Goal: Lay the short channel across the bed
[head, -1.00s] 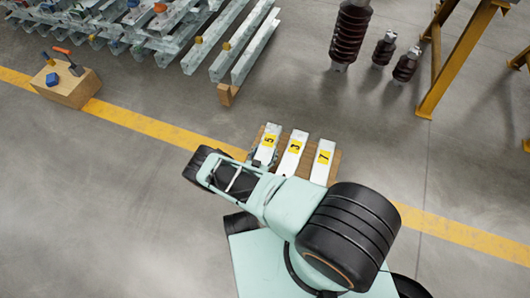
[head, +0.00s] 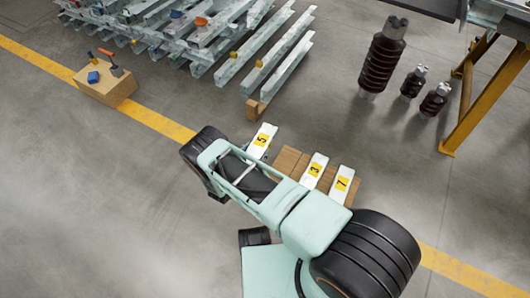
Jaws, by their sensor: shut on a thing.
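Three short pale channels carry yellow labels: channel 5 (head: 262,141), channel 3 (head: 314,170) and channel 7 (head: 341,184). Channels 3 and 7 lie side by side on a wooden board (head: 288,161). Channel 5 is apart from them, left of the board, and looks raised; its near end is hidden behind my arm. My gripper is hidden beneath my arm, so its fingers do not show. Long galvanised channels (head: 265,62) lie parallel in the upper left; I cannot tell which part is the bed.
A wooden block (head: 256,108) stands at the near end of the long channels. A wooden box (head: 106,90) with tools stands at the left. Brown insulators (head: 382,62) and a yellow steel frame (head: 470,100) stand at the right.

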